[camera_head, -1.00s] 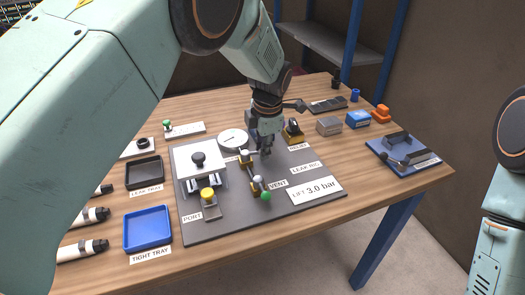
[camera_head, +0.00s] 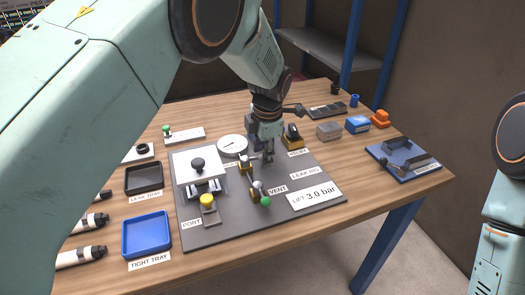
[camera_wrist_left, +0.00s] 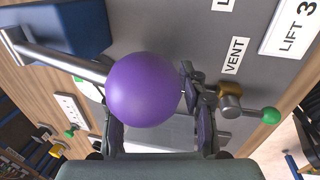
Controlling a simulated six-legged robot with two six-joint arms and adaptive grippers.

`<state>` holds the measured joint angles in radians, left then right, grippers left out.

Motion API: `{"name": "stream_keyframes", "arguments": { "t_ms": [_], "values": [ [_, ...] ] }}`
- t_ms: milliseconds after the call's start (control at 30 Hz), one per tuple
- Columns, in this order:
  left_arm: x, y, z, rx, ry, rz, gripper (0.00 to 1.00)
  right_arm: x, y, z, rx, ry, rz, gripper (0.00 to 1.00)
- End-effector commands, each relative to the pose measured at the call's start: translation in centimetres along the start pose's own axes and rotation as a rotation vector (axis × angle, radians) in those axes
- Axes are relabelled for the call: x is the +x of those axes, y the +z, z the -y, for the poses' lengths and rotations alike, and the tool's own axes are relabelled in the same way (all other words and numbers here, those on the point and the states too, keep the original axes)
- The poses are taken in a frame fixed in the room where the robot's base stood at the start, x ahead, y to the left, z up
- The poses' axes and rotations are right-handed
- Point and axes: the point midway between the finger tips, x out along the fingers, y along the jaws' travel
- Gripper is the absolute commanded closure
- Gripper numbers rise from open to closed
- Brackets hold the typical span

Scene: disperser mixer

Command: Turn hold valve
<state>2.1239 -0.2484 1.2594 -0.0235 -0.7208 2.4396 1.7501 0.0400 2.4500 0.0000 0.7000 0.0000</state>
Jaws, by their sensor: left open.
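A purple ball knob (camera_wrist_left: 145,90) on a metal rod fills the middle of the left wrist view. My left gripper (camera_wrist_left: 160,125) is open, with its fingers on either side below the knob in that view; I cannot tell whether they touch it. In the head view my left gripper (camera_head: 268,157) points down over the grey panel (camera_head: 230,232), beside a brass valve (camera_head: 246,166), and hides the knob there. No hold label is readable. The green-knobbed vent valve (camera_head: 258,192) stands nearer the front. It also shows in the left wrist view (camera_wrist_left: 230,100). My right gripper is out of view.
A round gauge (camera_head: 232,146) and a white-topped fixture (camera_head: 197,165) stand left of my gripper. A yellow-capped port (camera_head: 208,203) is in front. A blue tray (camera_head: 147,236) and a black tray (camera_head: 143,178) lie left. The panel's right front, around the 3.0 bar sign (camera_head: 314,194), is low.

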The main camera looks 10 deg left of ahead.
Motion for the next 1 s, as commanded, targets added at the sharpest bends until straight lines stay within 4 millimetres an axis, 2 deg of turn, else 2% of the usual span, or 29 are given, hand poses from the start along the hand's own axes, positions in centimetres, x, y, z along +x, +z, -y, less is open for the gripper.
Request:
{"name": "stream_keyframes", "arguments": {
  "t_ms": [167, 267, 500, 700, 800, 1000],
  "values": [
    [-0.5, 0.0, 0.0, 0.000, 0.000, 0.000, 0.57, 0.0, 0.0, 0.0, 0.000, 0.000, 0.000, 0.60],
    [-1.9, 0.0, 0.0, 0.000, 0.002, 0.001, 0.57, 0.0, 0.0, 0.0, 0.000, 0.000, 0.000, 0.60],
    [-6.8, 0.0, -0.1, 0.000, 0.004, 0.002, 0.57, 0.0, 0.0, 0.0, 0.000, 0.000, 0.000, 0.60],
    [-10.2, 0.0, -0.1, 0.001, 0.002, 0.001, 0.57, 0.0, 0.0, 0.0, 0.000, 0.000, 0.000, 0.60],
    [-11.2, 0.0, 0.0, 0.000, 0.001, 0.001, 0.57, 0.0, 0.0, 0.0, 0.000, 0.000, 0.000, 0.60],
    [-12.0, 0.0, 0.0, 0.000, 0.000, 0.000, 0.57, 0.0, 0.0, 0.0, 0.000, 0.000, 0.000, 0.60]
  ]
}}
